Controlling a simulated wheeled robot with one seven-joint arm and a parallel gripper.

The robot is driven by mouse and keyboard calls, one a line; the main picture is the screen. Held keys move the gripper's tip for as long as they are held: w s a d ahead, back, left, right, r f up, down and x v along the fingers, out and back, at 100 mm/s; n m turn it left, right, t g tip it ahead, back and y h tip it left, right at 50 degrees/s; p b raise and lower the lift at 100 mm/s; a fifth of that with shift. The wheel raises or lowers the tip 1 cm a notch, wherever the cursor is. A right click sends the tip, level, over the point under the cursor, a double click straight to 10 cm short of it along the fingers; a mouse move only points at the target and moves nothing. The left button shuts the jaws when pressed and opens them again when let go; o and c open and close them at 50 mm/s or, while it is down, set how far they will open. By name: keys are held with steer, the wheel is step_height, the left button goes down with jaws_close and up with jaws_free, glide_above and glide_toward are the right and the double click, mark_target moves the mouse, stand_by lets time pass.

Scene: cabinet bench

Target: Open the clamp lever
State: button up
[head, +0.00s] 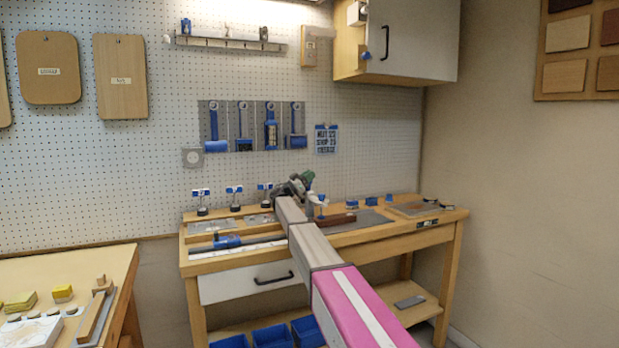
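My arm reaches over the wooden workbench (365,238), and my gripper (304,179) is at its far end above the bench's middle. The gripper is small and partly hidden by my own arm, so its fingers cannot be made out. A blue clamp-like piece (228,240) lies on a long bar along the bench's front left. I cannot tell for certain which blue part is the clamp lever, or its position.
Several blue-topped stands, including one at the left (202,203), line the bench's back left. Blue blocks (352,202) and a wooden board (413,208) lie at the right. A wall cabinet (405,45) hangs above. A side table (75,268) stands at left.

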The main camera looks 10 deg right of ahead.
steer(key=o, duration=0.4)
steer(key=shift+r, duration=0.1)
steer(key=shift+r, duration=0.4)
steer(key=r, duration=0.2)
steer(key=a+r, duration=0.1)
steer(key=shift+s+a+r, duration=0.1)
steer(key=shift+s+r, duration=0.05)
steer(key=shift+r, duration=0.25)
steer(key=s+a+r, duration=0.2)
steer(key=a, duration=0.1)
steer(key=s+a+r, duration=0.4)
steer(key=a, duration=0.1)
steer(key=shift+a+r, duration=0.1)
steer(key=shift+a, duration=0.2)
steer(key=shift+s, duration=0.1)
